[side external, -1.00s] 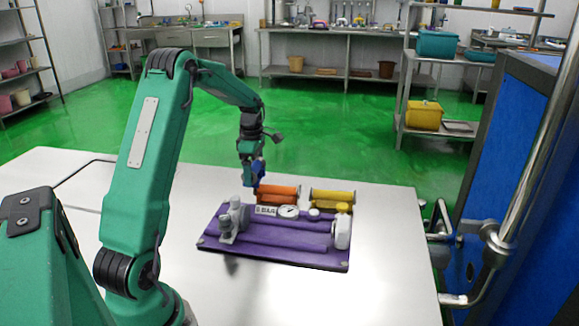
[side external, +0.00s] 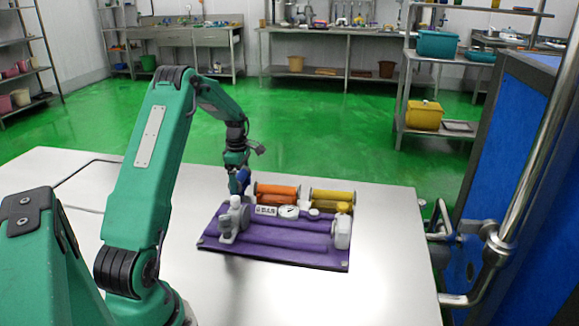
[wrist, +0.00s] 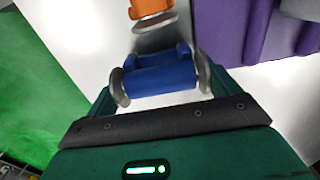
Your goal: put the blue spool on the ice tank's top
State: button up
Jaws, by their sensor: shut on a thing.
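The blue spool (wrist: 160,80) has grey end discs and lies between the dark green fingers of my gripper (wrist: 165,88) in the wrist view. A second blue part (wrist: 184,53) shows right behind it; I cannot tell whether the two are joined. I cannot tell whether the spool touches the table. No part is clearly recognisable as the ice tank; the small label (side external: 267,210) on the purple board is unreadable.
The table (side external: 385,260) is clear to the right and left.

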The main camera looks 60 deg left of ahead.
aim_at(240, 174)
jog(key=shift+f, duration=1.1)
jog(key=shift+f, duration=0.2)
jog(key=o, duration=1.2)
jog(key=shift+r, duration=0.15)
notch_tip(240, 174, up, 12)
